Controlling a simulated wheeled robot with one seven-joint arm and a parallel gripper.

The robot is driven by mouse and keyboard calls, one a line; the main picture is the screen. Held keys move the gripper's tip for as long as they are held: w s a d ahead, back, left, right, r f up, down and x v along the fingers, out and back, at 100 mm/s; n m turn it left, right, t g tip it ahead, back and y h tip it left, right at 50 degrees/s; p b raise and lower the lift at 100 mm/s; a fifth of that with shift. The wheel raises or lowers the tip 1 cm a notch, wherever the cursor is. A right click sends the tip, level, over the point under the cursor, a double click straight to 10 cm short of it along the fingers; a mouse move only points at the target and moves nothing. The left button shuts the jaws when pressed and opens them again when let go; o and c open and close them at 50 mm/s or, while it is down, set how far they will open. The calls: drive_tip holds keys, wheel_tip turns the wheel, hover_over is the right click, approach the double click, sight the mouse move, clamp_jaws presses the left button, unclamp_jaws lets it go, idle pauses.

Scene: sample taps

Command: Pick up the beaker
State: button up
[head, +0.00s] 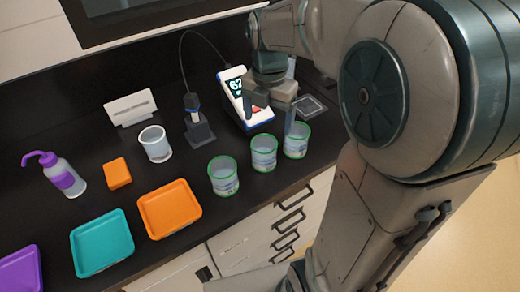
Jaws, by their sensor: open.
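A clear beaker with a white rim (155,146) stands upright on the dark counter, left of the middle. Three clear cups with green rims stand in a slanting row near the counter's front edge: a left one (224,178), a middle one (264,154) and a right one (297,142). My gripper (270,112) is open, with nothing seen between its fingers. It points down in front of the meter, behind the middle and right cups and well to the right of the white-rimmed beaker. Its height over the counter is hard to tell.
A meter with a lit display (232,84) stands behind my gripper, its cable running to a probe stand (198,130). An orange sponge-like block (117,173), purple-capped bottle (65,178), white sign (130,108), orange tray (170,209), teal tray (101,243) and purple tray (22,270) lie leftward.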

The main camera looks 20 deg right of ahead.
sight(264, 154)
drive_tip(key=f, duration=0.8)
drive_tip(key=shift+w+f, duration=0.2)
drive_tip(key=shift+f, duration=0.2)
drive_tip(key=shift+w+a+f+p, duration=0.1)
drive_tip(key=shift+w+f+p, duration=0.1)
drive_tip(key=shift+f, duration=1.15)
drive_tip(key=shift+w+a+f+p, duration=0.1)
drive_tip(key=shift+f+p, duration=0.05)
drive_tip(key=shift+f, duration=1.15)
drive_tip(key=c, duration=1.1)
